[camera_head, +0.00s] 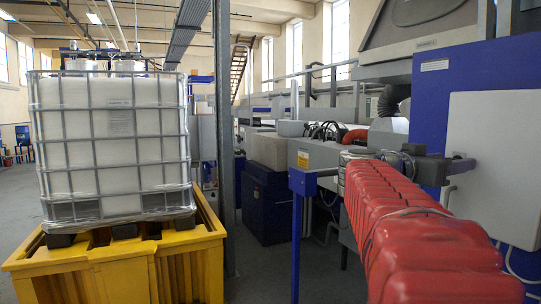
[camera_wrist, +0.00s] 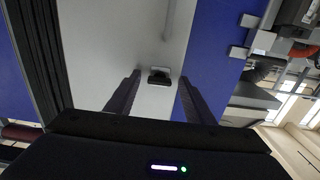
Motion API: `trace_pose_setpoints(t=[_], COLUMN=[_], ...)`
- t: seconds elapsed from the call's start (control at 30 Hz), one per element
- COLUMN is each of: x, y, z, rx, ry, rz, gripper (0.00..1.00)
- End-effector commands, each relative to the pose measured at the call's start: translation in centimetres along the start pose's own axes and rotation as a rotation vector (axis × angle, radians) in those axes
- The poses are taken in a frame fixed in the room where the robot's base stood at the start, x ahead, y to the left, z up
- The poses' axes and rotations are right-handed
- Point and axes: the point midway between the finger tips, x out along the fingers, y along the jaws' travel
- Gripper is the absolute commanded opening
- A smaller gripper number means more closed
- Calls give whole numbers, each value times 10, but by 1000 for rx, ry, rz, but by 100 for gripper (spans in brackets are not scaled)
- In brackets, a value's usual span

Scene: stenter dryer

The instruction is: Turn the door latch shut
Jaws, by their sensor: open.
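The door is a pale grey-white panel (camera_head: 505,140) on a blue cabinet (camera_head: 428,110) at the right of the head view. It also fills the upper middle of the wrist view (camera_wrist: 115,40). A small black latch (camera_wrist: 160,76) stands out from the door in the wrist view. My gripper (camera_head: 462,164) is close to the door. In the wrist view its two dark fingers are spread, one on each side of the latch, with visible gaps. The latch is not clearly distinguishable in the head view.
A grey bar handle (camera_head: 448,194) is near the door's edge. A white caged tank (camera_head: 110,150) stands on a yellow pallet base (camera_head: 120,265) at the left. Machinery and a blue post (camera_head: 296,240) fill the middle. Open floor shows at the far left.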

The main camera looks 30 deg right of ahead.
Motion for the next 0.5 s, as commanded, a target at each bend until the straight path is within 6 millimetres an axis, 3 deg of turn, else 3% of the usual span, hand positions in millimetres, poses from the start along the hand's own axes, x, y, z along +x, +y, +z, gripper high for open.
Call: trace_pose_setpoints(t=[0.3, 0.5], x=[2, 2], y=[0, 0], z=[0, 0], rx=[0, 0], ry=[0, 0], rz=[0, 0], gripper=[48, 34])
